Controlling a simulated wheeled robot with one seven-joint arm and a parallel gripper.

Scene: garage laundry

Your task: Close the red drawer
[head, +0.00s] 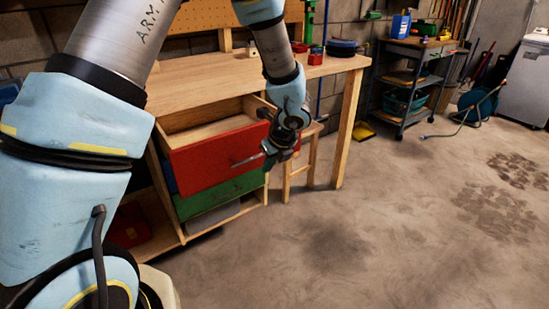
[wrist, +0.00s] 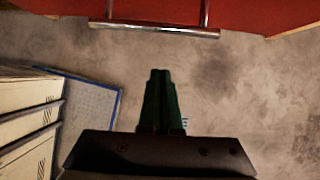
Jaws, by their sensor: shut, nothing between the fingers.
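The red drawer (head: 206,160) sticks out from under the wooden workbench in the head view, and its open wooden inside shows. Its red front (wrist: 255,12) fills the top of the wrist view, with a metal bar handle (wrist: 155,28) across it. My gripper (head: 268,162) is in front of the drawer's right part in the head view, close to the handle and partly hiding the front. In the wrist view my gripper (wrist: 160,72) has its dark fingers together and empty. The fingertips appear below the handle, with a visible gap in the picture; actual contact cannot be told.
A green drawer (head: 220,196) sits below the red one. The workbench top (head: 200,80) is above, with a wooden leg (head: 350,130) and a stool (head: 305,165) to the right. A dark shelf cart (head: 415,75) stands farther back.

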